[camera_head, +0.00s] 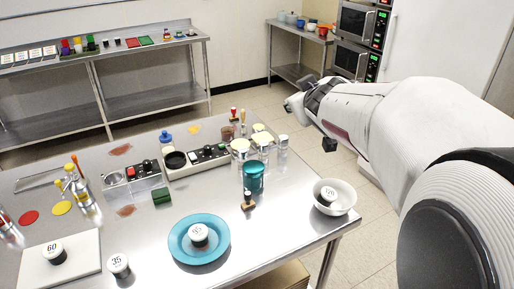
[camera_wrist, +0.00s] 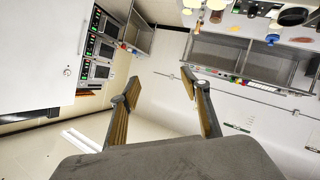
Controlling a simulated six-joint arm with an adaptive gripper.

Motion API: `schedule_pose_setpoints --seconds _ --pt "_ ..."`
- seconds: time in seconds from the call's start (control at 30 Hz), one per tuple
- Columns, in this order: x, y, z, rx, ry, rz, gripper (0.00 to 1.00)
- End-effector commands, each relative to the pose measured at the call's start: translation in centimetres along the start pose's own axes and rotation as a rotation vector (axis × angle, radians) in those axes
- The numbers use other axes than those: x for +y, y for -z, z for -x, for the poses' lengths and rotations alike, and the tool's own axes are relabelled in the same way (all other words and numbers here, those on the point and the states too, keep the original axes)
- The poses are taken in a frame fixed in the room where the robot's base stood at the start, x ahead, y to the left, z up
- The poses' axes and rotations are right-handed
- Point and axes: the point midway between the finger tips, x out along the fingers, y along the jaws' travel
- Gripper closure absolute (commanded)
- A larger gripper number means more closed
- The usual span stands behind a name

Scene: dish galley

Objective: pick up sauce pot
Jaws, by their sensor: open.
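No thing in view is plainly marked as the sauce pot. One candidate is a dark round pot (camera_head: 175,161) on a long grey unit with knobs, on the steel table.
A teal cup (camera_head: 253,177), a stamp-like tool (camera_head: 248,201) and cream-topped jars (camera_head: 240,148) crowd the table's right half. Bottles (camera_head: 80,187) stand at left. A back bench (camera_head: 150,53) and microwaves (camera_head: 352,22) lie farther off. Bare steel shows at the front.

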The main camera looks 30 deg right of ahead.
Motion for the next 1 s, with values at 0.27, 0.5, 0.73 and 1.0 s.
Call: schedule_pose_setpoints --seconds 0.27,0.5,0.73,1.0 --pt "3.1 0.2 -5.5 0.098 0.031 0.074 0.53" --pt "4.6 -1.3 -9.3 0.166 0.107 0.128 0.53" --pt "5.4 -4.4 -12.2 0.213 0.214 0.162 0.53" --pt "5.6 -10.1 -14.0 0.246 0.375 0.170 0.53"
